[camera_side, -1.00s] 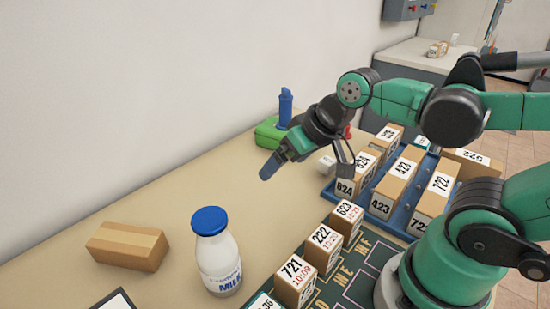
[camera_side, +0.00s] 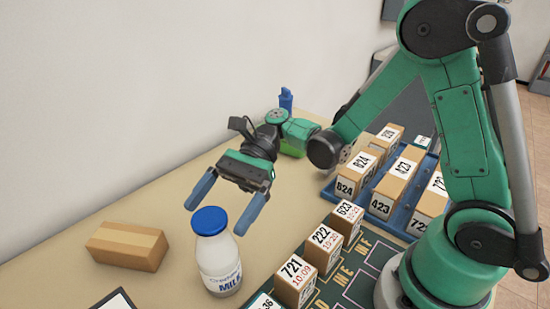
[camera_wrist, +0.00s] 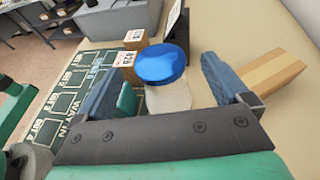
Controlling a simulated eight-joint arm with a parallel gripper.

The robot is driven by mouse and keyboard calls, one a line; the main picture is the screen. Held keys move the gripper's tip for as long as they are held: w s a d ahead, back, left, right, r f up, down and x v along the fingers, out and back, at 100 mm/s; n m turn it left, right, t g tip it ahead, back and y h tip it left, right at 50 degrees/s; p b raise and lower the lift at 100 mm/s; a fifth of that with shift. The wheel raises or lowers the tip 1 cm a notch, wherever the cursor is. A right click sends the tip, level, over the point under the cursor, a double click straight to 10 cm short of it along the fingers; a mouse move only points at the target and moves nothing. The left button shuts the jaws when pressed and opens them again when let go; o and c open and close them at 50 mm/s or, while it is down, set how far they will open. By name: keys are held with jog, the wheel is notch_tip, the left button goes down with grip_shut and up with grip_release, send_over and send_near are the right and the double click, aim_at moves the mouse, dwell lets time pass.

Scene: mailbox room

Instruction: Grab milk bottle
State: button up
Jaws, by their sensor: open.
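The milk bottle (camera_side: 219,263) stands upright on the tan table, white with a blue cap and a printed label. My gripper (camera_side: 221,218) is open, with its two blue fingers spread wide and pointing toward the bottle. In the side view the fingertips appear at about cap height, behind the bottle. In the wrist view the bottle's blue cap (camera_wrist: 161,64) shows between the two fingers, with nothing held. The lower part of the bottle is hidden there by the gripper's body.
A cardboard box (camera_side: 128,246) lies left of the bottle. Several numbered small boxes (camera_side: 295,281) stand in a row on the green mat (camera_side: 333,284) to its right. A blue tray (camera_side: 381,222) holds more numbered boxes. A dark-framed item (camera_side: 116,300) lies at the front edge.

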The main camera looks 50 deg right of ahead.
aim_at(200, 238)
jog(key=shift+x, duration=2.2)
grip_shut()
